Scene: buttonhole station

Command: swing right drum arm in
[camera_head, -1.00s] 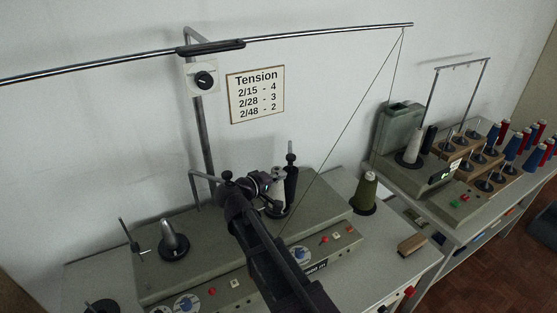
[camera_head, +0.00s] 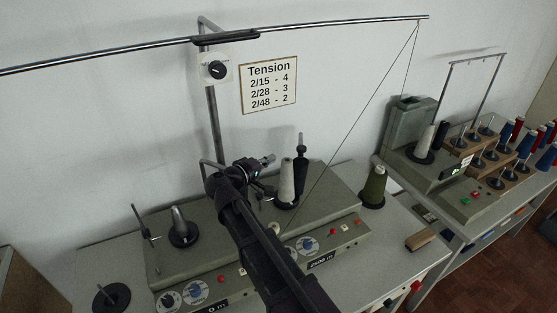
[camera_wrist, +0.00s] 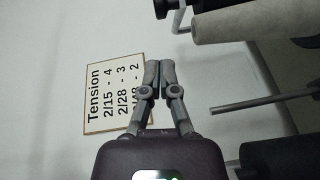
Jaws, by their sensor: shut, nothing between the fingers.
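The two-sided grey winder (camera_head: 335,205) stands on the table by the wall. On its right half a white cone (camera_head: 287,180) stands on a black disc, with a dark upright part (camera_head: 301,155) behind it. I cannot tell for sure which part is the right drum arm; my arm covers the middle of the winder. My gripper (camera_head: 269,159) is shut and empty, just left of the white cone and at about its top. In the wrist view the shut fingers (camera_wrist: 160,68) point up the picture, apart from a grey rod (camera_wrist: 245,105) and pale cylinder (camera_wrist: 245,20) at right.
A Tension sign (camera_head: 269,84) hangs on the wall under a long rail (camera_head: 340,24). A thread runs from its right end. A second machine (camera_head: 440,165) and a spool rack stand farther right.

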